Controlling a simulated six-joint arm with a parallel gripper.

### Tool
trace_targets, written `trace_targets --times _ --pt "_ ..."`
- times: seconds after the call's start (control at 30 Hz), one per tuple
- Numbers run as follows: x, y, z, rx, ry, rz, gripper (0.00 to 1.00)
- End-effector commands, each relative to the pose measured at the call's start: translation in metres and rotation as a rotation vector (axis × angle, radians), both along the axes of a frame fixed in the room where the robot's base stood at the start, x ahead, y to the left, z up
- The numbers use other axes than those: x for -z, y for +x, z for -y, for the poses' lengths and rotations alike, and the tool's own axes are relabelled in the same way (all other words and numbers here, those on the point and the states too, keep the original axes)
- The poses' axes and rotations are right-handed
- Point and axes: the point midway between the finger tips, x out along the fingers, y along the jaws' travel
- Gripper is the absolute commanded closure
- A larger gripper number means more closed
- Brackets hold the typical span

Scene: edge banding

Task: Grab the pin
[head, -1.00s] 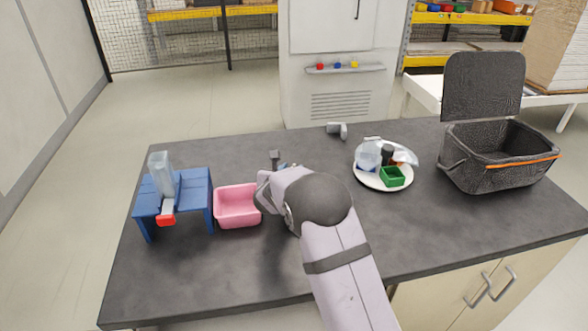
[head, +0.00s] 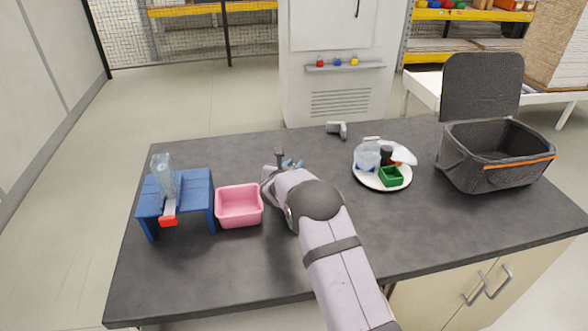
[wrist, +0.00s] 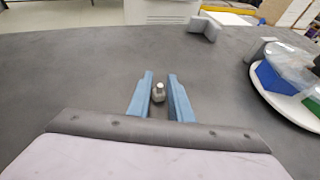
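The pin (wrist: 158,92) is a small grey piece with a pale round top, on the dark table, in the wrist view. My gripper (wrist: 161,77) has two blue fingers, set apart, one on each side of the pin. A gap shows between the pin and each finger, so the gripper is open and not holding it. In the head view my gripper (head: 291,163) is near the table's middle, with its blue fingers partly hidden behind my arm. I cannot make out the pin clearly there.
A pink bin (head: 239,220) and a blue stand (head: 198,181) with a clear bottle are left of my arm. A white plate (head: 383,186) of small items and an open black basket (head: 490,185) are right. A grey bracket (wrist: 205,27) lies farther back.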

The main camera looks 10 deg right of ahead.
Motion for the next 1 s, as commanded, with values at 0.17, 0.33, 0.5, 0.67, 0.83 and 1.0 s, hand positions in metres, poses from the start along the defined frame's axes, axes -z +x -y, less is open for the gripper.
trace_targets --times 0.17,0.33,0.5,0.67,0.83,1.0 --pt "0.0 0.0 0.0 0.0 0.0 0.0 1.0" --pt "0.001 0.0 0.0 0.0 0.0 -0.001 1.0" --pt "0.001 -0.001 0.0 0.0 0.001 -0.002 1.0" --pt "0.001 -0.001 0.0 0.0 0.0 -0.003 1.0" --pt "-0.004 0.0 0.0 0.0 0.002 -0.001 1.0" --pt "-0.025 0.0 0.0 0.001 0.002 0.003 1.0"
